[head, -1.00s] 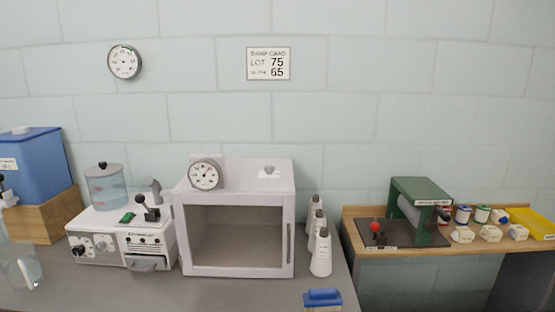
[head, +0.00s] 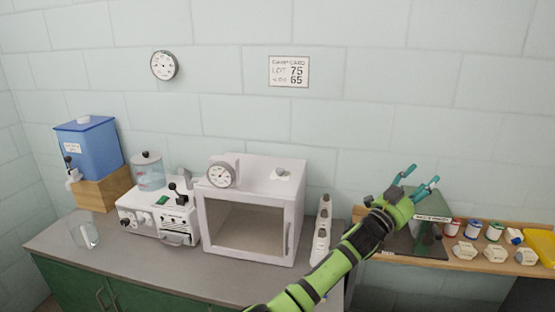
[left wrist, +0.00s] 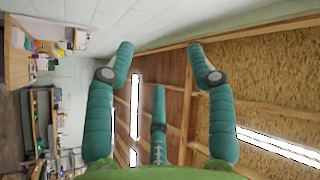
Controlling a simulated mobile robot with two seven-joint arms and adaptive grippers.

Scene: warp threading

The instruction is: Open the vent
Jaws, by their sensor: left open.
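A white box cabinet (head: 250,215) with a glazed front and a round dial (head: 222,175) on its top left stands on the grey counter. A small grey-white knob (head: 281,174) on a light patch sits on its roof, and this looks like the vent. Its exact setting is too small to tell. My left gripper (head: 422,176) is raised to the right of the cabinet, clear of the knob, with teal fingers spread and empty. In the left wrist view its open fingers (left wrist: 160,58) point at the ceiling. My right gripper is out of view.
A wooden bench (head: 395,257) with jars is at right. Space above the cabinet is free.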

